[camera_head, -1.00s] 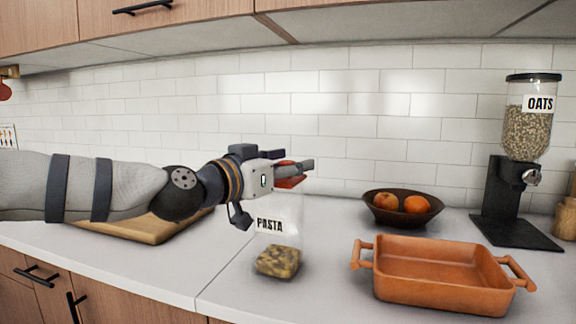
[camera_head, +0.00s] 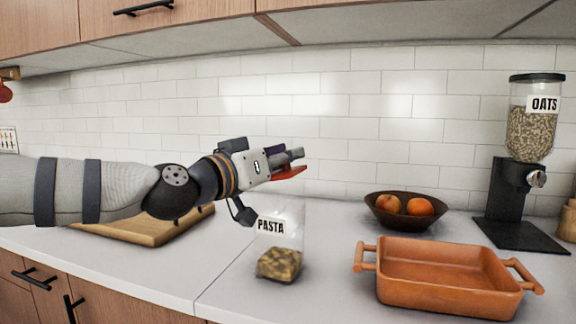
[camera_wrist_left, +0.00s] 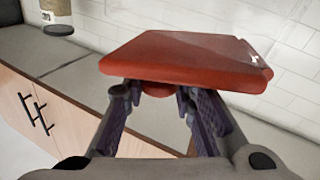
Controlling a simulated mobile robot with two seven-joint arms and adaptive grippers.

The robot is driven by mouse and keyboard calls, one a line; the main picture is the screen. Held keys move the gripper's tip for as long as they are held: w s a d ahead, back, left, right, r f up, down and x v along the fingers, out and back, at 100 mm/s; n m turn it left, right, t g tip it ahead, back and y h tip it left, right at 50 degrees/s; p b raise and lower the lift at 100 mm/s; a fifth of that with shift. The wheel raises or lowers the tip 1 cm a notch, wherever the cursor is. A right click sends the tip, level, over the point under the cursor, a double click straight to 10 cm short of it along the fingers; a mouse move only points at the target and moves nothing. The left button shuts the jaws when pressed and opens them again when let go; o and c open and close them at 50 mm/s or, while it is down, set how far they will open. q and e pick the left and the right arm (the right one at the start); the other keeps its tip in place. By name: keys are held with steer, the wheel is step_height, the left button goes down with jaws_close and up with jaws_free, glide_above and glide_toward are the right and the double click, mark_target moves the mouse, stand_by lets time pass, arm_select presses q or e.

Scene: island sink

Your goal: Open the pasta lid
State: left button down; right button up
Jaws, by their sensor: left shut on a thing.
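The pasta jar (camera_head: 279,263) stands upright on the counter, clear-walled, with a PASTA label and pasta in its bottom. My left gripper (camera_head: 292,160) is above the jar, shut on the red lid (camera_head: 288,174). The lid is tilted and appears raised off the jar's top. In the left wrist view, the lid (camera_wrist_left: 185,60) is a broad red slab above the fingers of the left gripper (camera_wrist_left: 160,92), which grip its underside knob. The jar's clear rim is hard to make out. My right gripper is not in view.
An orange baking dish (camera_head: 450,297) is right of the jar. A fruit bowl (camera_head: 402,217) is behind it, and an oats dispenser (camera_head: 510,205) stands far right. A wooden board (camera_head: 150,228) lies behind my left arm. Wall cabinets (camera_head: 165,20) hang above.

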arm_select(q)
steer(key=n, duration=0.1)
steer(key=a+n+b, duration=0.1)
steer(key=n, duration=0.1)
steer(key=w+a+r+n+t, duration=0.1)
steer(key=n, duration=0.3)
steer(key=a+n+t+b, duration=0.1)
steer(key=w+a+r+n+y+b, duration=0.1)
steer(key=n, duration=0.1)
steer(key=shift+a+n+t, duration=0.2)
steer(key=shift+n+t, duration=0.1)
steer(key=shift+t, duration=0.1)
steer(key=shift+w+a+f+n+t+y+b, duration=0.45)
steer(key=shift+a+n+y, duration=0.3)
steer(key=shift+n, duration=1.3)
steer(key=shift+w+a+f+n+t+y+b, duration=0.15)
steer(key=shift+a+n+y+b, duration=0.55)
steer(key=shift+n, duration=1.3)
steer(key=shift+w+a+f+n+t+y+b, duration=0.35)
steer(key=shift+a+n, duration=0.55)
steer(key=shift+n, duration=1.15)
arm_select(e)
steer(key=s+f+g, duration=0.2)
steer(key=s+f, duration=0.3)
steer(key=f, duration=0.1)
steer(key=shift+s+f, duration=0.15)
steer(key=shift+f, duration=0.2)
arm_select(q)
steer(key=shift+w+r, duration=0.1)
